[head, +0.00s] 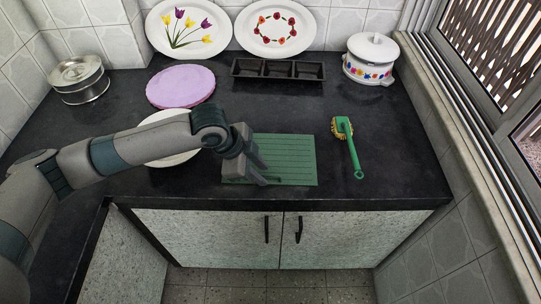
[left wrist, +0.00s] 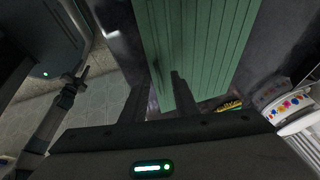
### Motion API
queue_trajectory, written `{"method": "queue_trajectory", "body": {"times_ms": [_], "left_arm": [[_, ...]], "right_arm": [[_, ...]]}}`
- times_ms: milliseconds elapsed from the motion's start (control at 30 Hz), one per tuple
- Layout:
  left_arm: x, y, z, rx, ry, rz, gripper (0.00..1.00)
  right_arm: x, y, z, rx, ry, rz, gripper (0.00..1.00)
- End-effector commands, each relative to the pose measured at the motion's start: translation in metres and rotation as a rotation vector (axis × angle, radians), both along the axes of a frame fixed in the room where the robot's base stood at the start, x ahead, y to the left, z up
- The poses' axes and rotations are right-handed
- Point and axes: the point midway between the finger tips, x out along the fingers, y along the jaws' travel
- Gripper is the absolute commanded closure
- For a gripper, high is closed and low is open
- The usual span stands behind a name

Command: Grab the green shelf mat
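The green shelf mat (head: 292,150) is a ribbed flat rectangle lying on the dark counter near its front edge in the head view. My left gripper (head: 265,170) is over the left part of the mat, its fingers apart with nothing visibly held. In the left wrist view the mat (left wrist: 200,45) fills the top middle. There one finger of my left gripper (left wrist: 158,98) overlaps the mat and the other is just past its side edge. I cannot tell if they touch it. A small, dim arm-like part at the left of that view may be my right arm; its finger state is unclear.
A green-handled brush (head: 350,146) lies right of the mat. A white plate (head: 165,155) is partly behind my left arm. A lilac round board (head: 180,87), a black three-part tray (head: 278,69), a lidded white pot (head: 369,60) and a steel container (head: 79,80) stand farther back.

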Motion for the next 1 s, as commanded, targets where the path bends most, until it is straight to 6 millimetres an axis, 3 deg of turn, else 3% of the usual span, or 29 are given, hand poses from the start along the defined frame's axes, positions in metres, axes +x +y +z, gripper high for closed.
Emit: {"method": "queue_trajectory", "body": {"times_ms": [200,567,700,1000], "left_arm": [[0.0013,-0.0037,-0.0076,-0.001,0.0,-0.001,0.73],[0.0014,-0.0033,-0.0074,-0.001,0.0,-0.001,0.73],[0.0014,-0.0031,-0.0073,0.0,0.0,-0.001,1.0],[0.0015,-0.0032,-0.007,-0.001,-0.001,-0.001,1.0]], "right_arm": [[-0.0087,-0.0048,-0.0023,-0.008,0.021,-0.001,0.69],[0.0001,-0.0047,-0.0006,-0.007,0.008,-0.002,0.69],[0.0009,-0.0047,-0.0003,-0.006,0.006,-0.002,0.69],[-0.0032,-0.0051,-0.0007,-0.007,0.011,-0.002,0.69]]}}
